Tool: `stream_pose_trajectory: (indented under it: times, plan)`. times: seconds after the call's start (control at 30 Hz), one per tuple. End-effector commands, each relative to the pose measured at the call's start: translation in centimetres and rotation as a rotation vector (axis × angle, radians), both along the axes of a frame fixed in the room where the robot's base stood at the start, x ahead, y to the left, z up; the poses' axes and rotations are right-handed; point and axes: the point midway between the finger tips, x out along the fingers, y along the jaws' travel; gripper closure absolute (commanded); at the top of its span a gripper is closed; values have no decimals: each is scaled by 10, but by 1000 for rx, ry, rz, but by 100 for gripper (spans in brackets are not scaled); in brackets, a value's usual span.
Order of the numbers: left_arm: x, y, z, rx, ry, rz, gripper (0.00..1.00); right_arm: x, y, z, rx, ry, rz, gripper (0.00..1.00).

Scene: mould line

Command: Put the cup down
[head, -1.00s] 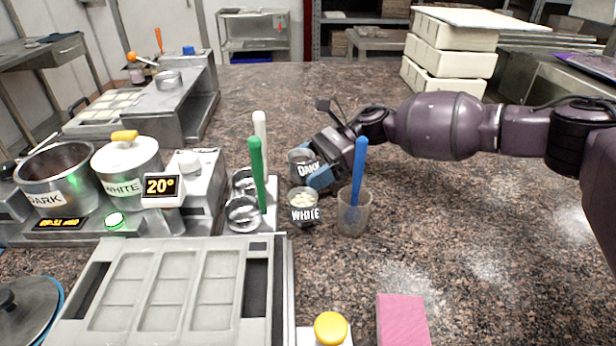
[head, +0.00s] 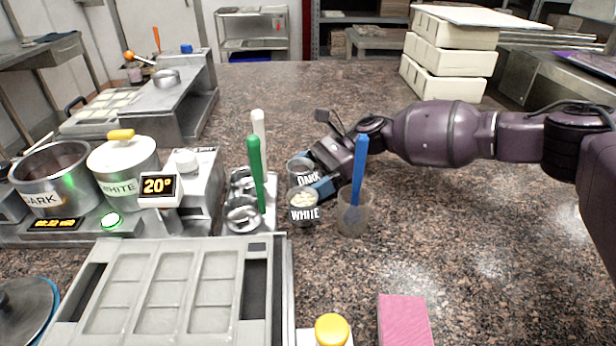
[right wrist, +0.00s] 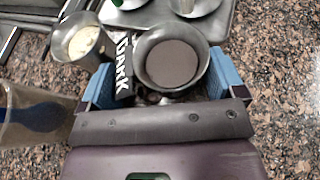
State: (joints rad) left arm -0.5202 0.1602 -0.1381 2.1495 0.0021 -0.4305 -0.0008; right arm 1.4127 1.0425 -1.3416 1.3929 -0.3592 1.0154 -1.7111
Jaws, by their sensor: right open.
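The cup labelled DARK (head: 297,166) stands on the granite counter behind the cup labelled WHITE (head: 302,201), which holds pale pieces. In the right wrist view the DARK cup (right wrist: 172,60) shows a dark brown inside, and the WHITE cup (right wrist: 82,44) is to its left. My right gripper (head: 321,181) is low at the DARK cup. In the right wrist view its blue fingers (right wrist: 162,84) are apart on either side of the cup, with a gap on the right. The cup's base is hidden. My left gripper is not in view.
A clear beaker with a blue spatula (head: 354,215) stands close to the right of the cups. A metal tray (head: 269,217) with small bowls and spatulas is on their left. A grey mould (head: 170,290) and pink block (head: 404,322) lie nearer. The counter at right is clear.

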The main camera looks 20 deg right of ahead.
Motion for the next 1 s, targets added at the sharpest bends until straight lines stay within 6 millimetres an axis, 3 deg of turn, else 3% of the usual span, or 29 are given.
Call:
stream_pose_trajectory:
  times: [0.17,0.6,0.8,1.0]
  plan:
    - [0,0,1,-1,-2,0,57,4,-14,9,0,-2,-5,11]
    - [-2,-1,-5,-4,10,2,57,17,-87,38,-1,0,-3,11]
    - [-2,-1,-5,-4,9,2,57,21,-105,47,0,-1,-2,11]
    - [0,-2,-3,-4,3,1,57,21,-109,50,0,0,-1,11]
